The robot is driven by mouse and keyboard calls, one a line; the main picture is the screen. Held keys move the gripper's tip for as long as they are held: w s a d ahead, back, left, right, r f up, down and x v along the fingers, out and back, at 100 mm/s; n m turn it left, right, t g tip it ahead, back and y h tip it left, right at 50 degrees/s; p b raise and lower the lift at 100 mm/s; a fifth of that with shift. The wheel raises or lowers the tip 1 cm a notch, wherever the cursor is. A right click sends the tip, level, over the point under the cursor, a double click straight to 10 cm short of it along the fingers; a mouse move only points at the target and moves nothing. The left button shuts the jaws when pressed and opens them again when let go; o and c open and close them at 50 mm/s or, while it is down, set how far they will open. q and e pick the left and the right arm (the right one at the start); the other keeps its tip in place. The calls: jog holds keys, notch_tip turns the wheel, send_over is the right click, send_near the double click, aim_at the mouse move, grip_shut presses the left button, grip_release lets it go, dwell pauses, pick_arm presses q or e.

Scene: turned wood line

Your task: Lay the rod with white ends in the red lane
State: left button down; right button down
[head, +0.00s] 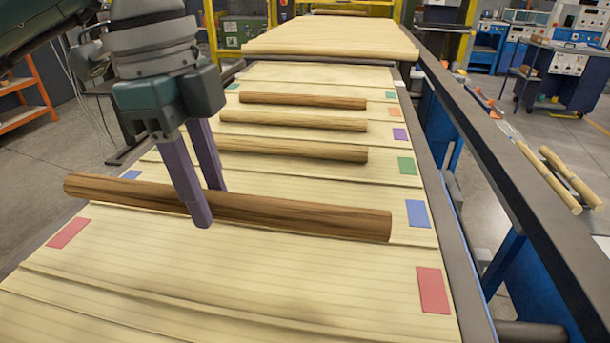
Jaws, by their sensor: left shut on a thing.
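My left gripper (208,205) comes down from the upper left and is shut on a long brown rod (320,215), left of its middle. The rod lies crosswise over the slatted bed, near the blue patches (418,213). I cannot tell whether it touches the bed. Its visible right end looks brown; I make out no white ends. The red lane is the nearest marked one, with a red patch at right (433,290) and another at left (68,233). No rod lies in it. My right gripper is out of view.
Farther up lie three more brown rods (290,151), (293,121), (303,101), near green, purple and orange patches. A dark rail (490,150) runs along the right side. Pale turned pieces (548,180) lie on the right ledge.

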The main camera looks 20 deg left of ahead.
aim_at(228, 262)
pick_arm(q)
notch_tip(228, 262, down, 7)
jog(key=shift+f, duration=0.2)
dwell(0.3)
jog(key=c, duration=0.5)
grip_release()
jog(key=shift+f, duration=0.1)
